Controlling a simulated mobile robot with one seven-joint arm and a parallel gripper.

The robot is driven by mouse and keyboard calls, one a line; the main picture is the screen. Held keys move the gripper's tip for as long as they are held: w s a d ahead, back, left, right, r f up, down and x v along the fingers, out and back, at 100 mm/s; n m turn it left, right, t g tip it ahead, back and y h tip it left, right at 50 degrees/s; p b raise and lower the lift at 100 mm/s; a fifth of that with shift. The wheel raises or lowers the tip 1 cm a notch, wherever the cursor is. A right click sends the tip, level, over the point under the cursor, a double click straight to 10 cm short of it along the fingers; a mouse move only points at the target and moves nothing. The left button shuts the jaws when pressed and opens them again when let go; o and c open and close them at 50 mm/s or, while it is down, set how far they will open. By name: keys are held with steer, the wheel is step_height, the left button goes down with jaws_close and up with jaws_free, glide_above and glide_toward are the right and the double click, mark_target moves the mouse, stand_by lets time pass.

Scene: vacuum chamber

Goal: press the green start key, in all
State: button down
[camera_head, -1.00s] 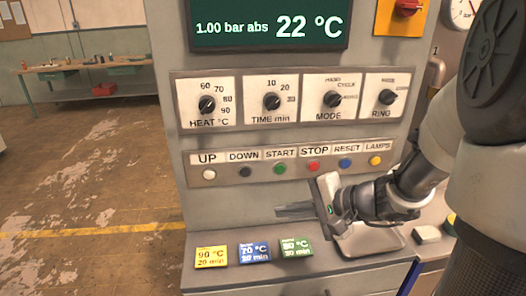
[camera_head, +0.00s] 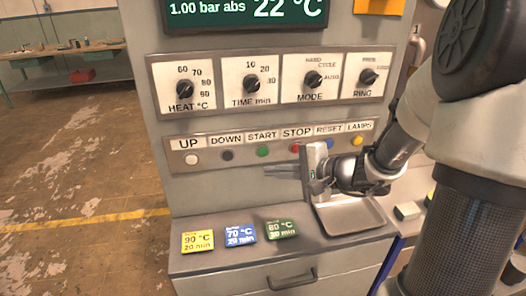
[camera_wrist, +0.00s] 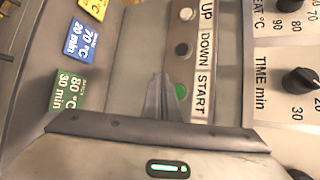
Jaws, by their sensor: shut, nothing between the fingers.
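The green start key (camera_head: 262,152) is a round button under the START label in the key row (camera_head: 210,158) on the grey panel. My gripper (camera_head: 268,171) is shut and empty, pointing left, with its fingertips just below the start key in the head view. In the wrist view the start key (camera_wrist: 181,91) shows partly behind the shut fingers (camera_wrist: 159,80), just to the right of their tips. I cannot tell for sure whether the fingertips touch the panel; the key itself appears untouched.
Neighbouring keys are the black DOWN key (camera_head: 227,155) and the STOP key, partly hidden by my gripper. Dials (camera_head: 251,82) sit above. Yellow (camera_head: 197,241), blue (camera_head: 240,234) and green (camera_head: 281,229) cards and a metal tray (camera_head: 350,222) lie on the ledge below. The display (camera_head: 258,10) reads 22 °C.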

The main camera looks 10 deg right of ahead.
mark_target(263, 152)
steer(key=shift+w, duration=2.65)
steer(key=shift+b, duration=0.3)
steer(key=shift+w, duration=0.4)
steer(key=shift+w+b, duration=0.45)
steer(key=shift+b, duration=0.05)
steer(key=shift+s, duration=0.2)
steer(key=shift+s+b, duration=0.4)
steer(key=shift+s, duration=0.25)
